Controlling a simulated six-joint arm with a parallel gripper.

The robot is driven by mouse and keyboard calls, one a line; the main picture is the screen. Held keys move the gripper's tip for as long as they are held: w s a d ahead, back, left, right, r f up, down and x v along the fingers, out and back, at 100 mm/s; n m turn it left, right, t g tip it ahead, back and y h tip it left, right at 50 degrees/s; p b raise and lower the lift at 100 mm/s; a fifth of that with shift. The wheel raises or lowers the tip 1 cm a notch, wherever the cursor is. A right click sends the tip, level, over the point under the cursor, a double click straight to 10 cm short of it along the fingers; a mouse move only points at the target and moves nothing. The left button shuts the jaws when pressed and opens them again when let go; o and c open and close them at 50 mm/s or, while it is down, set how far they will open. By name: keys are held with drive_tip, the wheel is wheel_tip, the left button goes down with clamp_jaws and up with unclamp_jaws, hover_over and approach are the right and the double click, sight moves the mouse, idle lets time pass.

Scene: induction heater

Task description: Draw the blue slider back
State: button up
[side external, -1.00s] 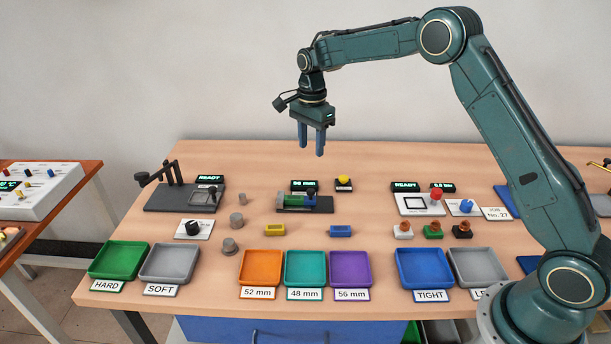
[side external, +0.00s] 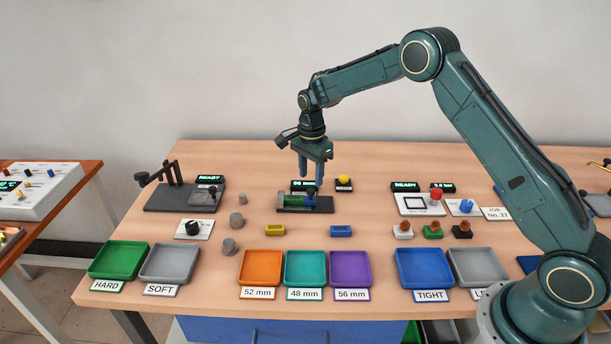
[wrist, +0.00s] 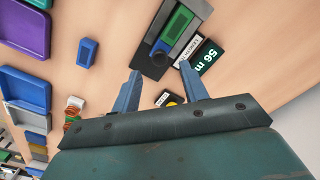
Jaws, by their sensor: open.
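The measuring fixture (side external: 320,208) is a dark base near the table's middle, with a green block (side external: 292,201) lying in it. A small blue part, seemingly the slider (side external: 310,201), sits at the block's right end. My gripper (side external: 311,180) is open and empty, pointing down just above the slider end. In the wrist view its fingertips (wrist: 160,70) stand apart on either side of the fixture's near end.
A yellow block (side external: 275,230) and a blue block (side external: 341,231) lie in front. Orange, teal and purple trays (side external: 350,285) line the front edge.

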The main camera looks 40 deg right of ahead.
sight(311, 190)
drive_tip(key=shift+f, duration=2.3)
clamp_jaws()
